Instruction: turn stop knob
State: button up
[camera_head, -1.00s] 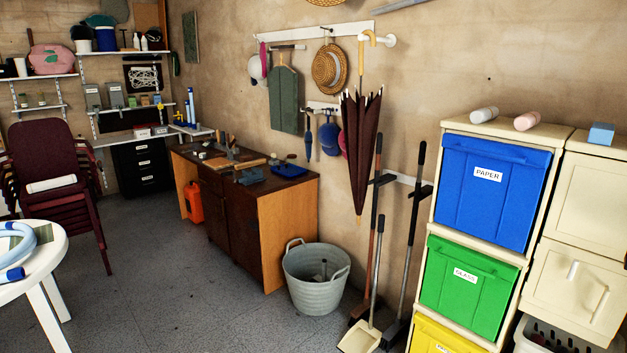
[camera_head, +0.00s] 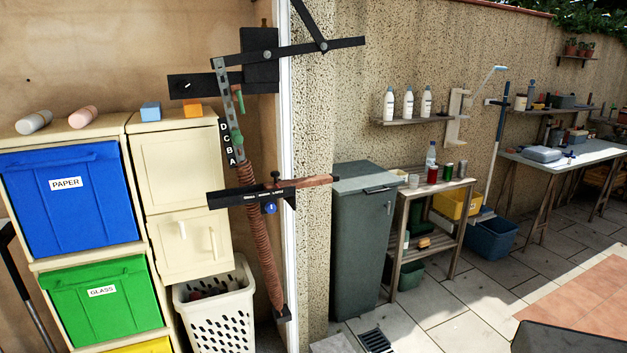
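The tilt-door mechanism stands at the edge of the opening, left of centre. Its dark horizontal bar (camera_head: 240,197) has small white lettering and a reddish-brown right end. A blue round knob (camera_head: 270,208) sits on the bar's lower side, and a small black knob (camera_head: 276,176) stands on top of it. I cannot tell for sure which one is the stop knob. A grey plate (camera_head: 228,112) with the letters D, C, B, A rises above, with a green handle (camera_head: 239,99) beside it. A reddish coil spring (camera_head: 264,245) runs down below.
Cream cabinets (camera_head: 175,172) with blue and green bins and a white basket (camera_head: 216,308) stand left of the mechanism. Upper dark arms (camera_head: 310,48) reach across the door edge. Outside, a grey bin (camera_head: 362,240) and wooden shelf stand right. Paved floor is open further right.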

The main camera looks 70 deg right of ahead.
aim_at(270, 206)
jog(key=z, duration=2.1)
